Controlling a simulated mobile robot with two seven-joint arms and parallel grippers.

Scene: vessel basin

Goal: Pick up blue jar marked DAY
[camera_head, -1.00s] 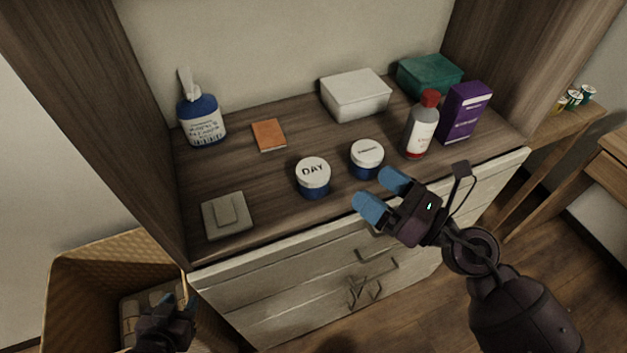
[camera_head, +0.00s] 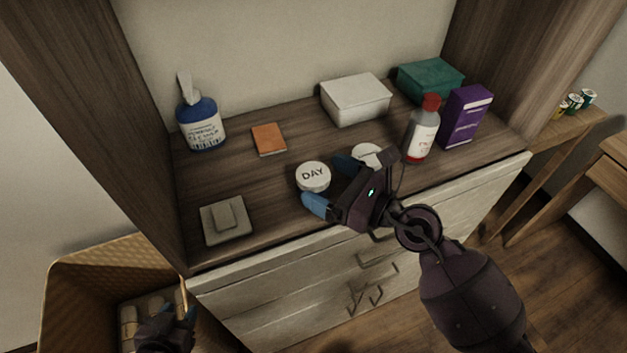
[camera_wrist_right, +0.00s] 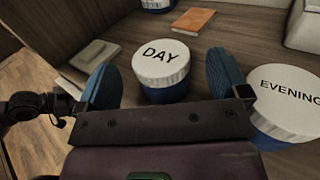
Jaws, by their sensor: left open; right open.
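The blue jar marked DAY (camera_head: 313,176) stands upright on the dresser top, with a white lid; in the right wrist view the DAY jar (camera_wrist_right: 162,68) sits between the two blue fingertips. My right gripper (camera_head: 331,183) is open, one finger on each side of the jar; whether they touch it I cannot tell. A similar jar marked EVENING (camera_wrist_right: 291,102) stands just right of the right finger, and in the head view this EVENING jar (camera_head: 367,155) is partly hidden by my gripper. My left gripper (camera_head: 172,318) is low at the left by the basket, empty as far as I see.
A grey flat item (camera_head: 223,222) lies left of the jars, an orange booklet (camera_head: 268,138) behind. A blue pump bottle (camera_head: 202,125), white box (camera_head: 356,98), green box (camera_head: 430,80), white bottle with red cap (camera_head: 422,130) and purple box (camera_head: 464,117) stand around. A wicker basket (camera_head: 75,290) is lower left.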

